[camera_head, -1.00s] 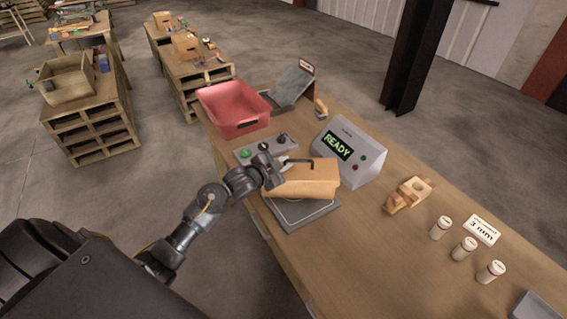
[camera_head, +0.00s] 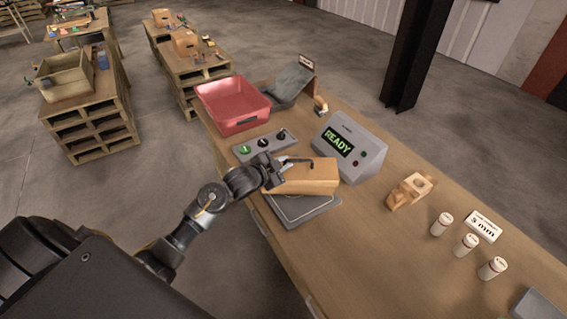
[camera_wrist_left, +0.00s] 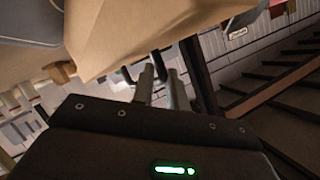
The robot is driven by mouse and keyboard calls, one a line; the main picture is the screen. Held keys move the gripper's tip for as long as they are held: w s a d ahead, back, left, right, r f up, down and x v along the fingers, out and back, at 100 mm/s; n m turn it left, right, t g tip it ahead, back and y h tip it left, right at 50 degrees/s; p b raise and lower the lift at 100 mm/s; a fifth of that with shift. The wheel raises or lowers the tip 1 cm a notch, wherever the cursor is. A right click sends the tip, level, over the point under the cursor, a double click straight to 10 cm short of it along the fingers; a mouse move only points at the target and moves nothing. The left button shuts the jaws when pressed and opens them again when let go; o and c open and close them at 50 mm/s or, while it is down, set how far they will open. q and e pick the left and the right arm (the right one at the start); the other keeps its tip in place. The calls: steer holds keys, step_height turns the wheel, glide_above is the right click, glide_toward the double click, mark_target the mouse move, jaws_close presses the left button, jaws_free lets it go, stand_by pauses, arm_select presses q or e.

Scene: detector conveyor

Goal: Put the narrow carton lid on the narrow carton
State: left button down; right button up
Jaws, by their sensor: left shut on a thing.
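My left gripper (camera_head: 280,172) is shut on a long tan cardboard piece, the narrow carton lid (camera_head: 311,178), at its left end. The piece is over a grey square plate (camera_head: 305,212) near the table's front edge. I cannot tell whether it touches the plate or something under it, and no separate narrow carton can be made out. In the left wrist view, tan cardboard (camera_wrist_left: 135,30) fills the upper middle, close to the fingers. My right gripper is not in view.
A grey box reading READY (camera_head: 350,148) stands just behind the held piece. A knob panel (camera_head: 264,146) and red bin (camera_head: 233,105) are to the left. A wooden block (camera_head: 409,190), white cylinders (camera_head: 466,245) and a white card (camera_head: 483,227) are to the right.

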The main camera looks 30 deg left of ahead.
arm_select(q)
steer(key=c, duration=1.3)
jaws_free()
steer(key=shift+s, duration=0.1)
steer(key=shift+s, duration=0.25)
steer(key=b+v, duration=0.1)
steer(key=v, duration=0.9)
steer(key=shift+r+b, duration=0.15)
steer(key=shift+b, duration=0.25)
